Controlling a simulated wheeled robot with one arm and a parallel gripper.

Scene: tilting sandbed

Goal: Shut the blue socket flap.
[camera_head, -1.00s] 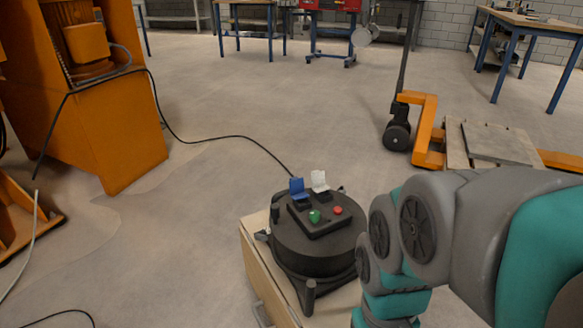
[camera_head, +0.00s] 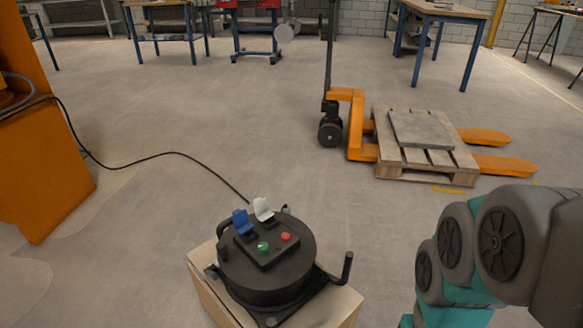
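The blue socket flap (camera_head: 241,219) stands raised on top of a round black power unit (camera_head: 265,275). A white flap (camera_head: 263,209) stands raised just to its right. In front of them on the same black panel are a green button (camera_head: 263,248) and a red button (camera_head: 286,237). The unit sits on a wooden box (camera_head: 343,304) at the bottom of the picture. My grey and teal arm is at the lower right, apart from the unit. My gripper is outside the picture.
A black cable (camera_head: 165,154) runs from the unit to the orange machine (camera_head: 48,170) at left. An orange pallet jack (camera_head: 357,125) with a wooden pallet (camera_head: 425,165) stands behind at right. Workbenches (camera_head: 439,12) line the back. The floor between is clear.

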